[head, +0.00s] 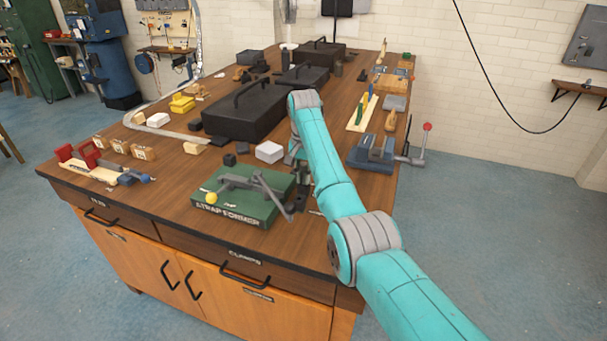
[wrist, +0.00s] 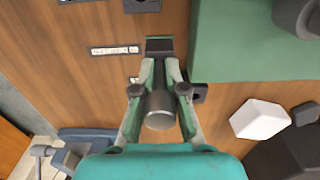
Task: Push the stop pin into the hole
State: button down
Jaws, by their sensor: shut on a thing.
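In the wrist view my gripper (wrist: 162,68) is shut on the stop pin (wrist: 160,108), a grey cylinder between the two fingers with its pale round end facing the camera. The pin's far end is hidden. The green strap former (head: 240,197) stands at the front of the bench, with grey levers and a yellow knob on top. Its green base (wrist: 235,60) fills the upper right of the wrist view, beside my fingers. A small dark block with a hole (wrist: 200,93) shows right of the fingers. I cannot tell which hole takes the pin.
A white block (head: 269,152) and a large black case (head: 250,112) stand behind the strap former. Bare wood (head: 160,180) lies left of the strap former.

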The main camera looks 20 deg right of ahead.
aim_at(303, 163)
jog(key=c, duration=1.2)
grip_release()
jog(key=shift+o, duration=0.2)
notch_tip(303, 163, up, 7)
jog(key=shift+r, duration=0.2)
